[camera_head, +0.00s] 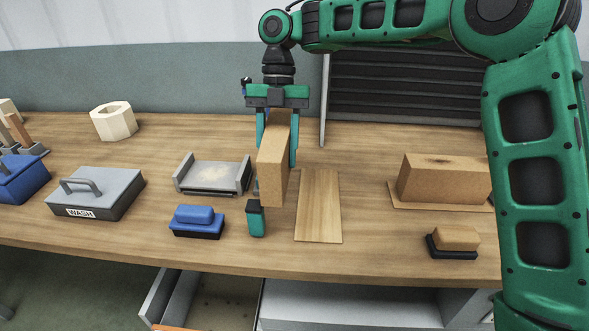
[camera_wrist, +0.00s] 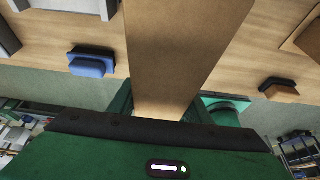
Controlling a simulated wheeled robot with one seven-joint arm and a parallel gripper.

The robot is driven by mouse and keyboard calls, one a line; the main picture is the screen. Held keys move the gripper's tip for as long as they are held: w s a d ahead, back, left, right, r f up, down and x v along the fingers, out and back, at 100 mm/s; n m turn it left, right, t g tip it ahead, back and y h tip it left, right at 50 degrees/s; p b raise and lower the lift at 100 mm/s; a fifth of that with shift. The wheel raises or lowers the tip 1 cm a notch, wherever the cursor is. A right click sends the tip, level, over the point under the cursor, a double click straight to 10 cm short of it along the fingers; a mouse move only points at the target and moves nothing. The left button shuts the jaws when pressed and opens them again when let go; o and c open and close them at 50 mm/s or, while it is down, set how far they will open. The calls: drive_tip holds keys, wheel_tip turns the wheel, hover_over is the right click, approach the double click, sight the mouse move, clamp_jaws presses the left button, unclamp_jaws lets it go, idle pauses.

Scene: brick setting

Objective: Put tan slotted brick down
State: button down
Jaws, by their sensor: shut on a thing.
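My gripper (camera_head: 277,148) is shut on the tan slotted brick (camera_head: 270,178), one teal finger on each side of it. The brick is held upright in the head view, and its lower end seems to be above the table, just left of a flat light wooden board (camera_head: 320,206). In the wrist view the brick (camera_wrist: 182,50) fills the middle and runs away from the gripper. I cannot make out a slot in it.
A grey tray (camera_head: 243,178) and a small teal-and-black item (camera_head: 255,219) stand close left of the brick. A blue block (camera_head: 196,220), a grey WASH box (camera_head: 97,192) and a hexagonal piece (camera_head: 113,122) are further left. Another tan brick (camera_head: 444,181) and a tan-topped block (camera_head: 455,241) are right.

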drive_tip(key=shift+w+d+f, duration=0.3)
drive_tip(key=shift+d+f, duration=1.35)
drive_tip(key=shift+f, duration=0.05)
drive_tip(key=shift+w+d+f, duration=0.3)
drive_tip(key=shift+d+f, duration=1.35)
drive_tip(key=shift+d, duration=0.05)
drive_tip(key=shift+w+d+f, duration=0.3)
drive_tip(key=shift+d+f, duration=1.35)
drive_tip(key=shift+f, duration=0.05)
drive_tip(key=c, duration=0.9)
unclamp_jaws()
drive_tip(key=shift+f, duration=0.1)
drive_tip(key=shift+c, duration=0.2)
drive_tip(key=v, duration=1.2)
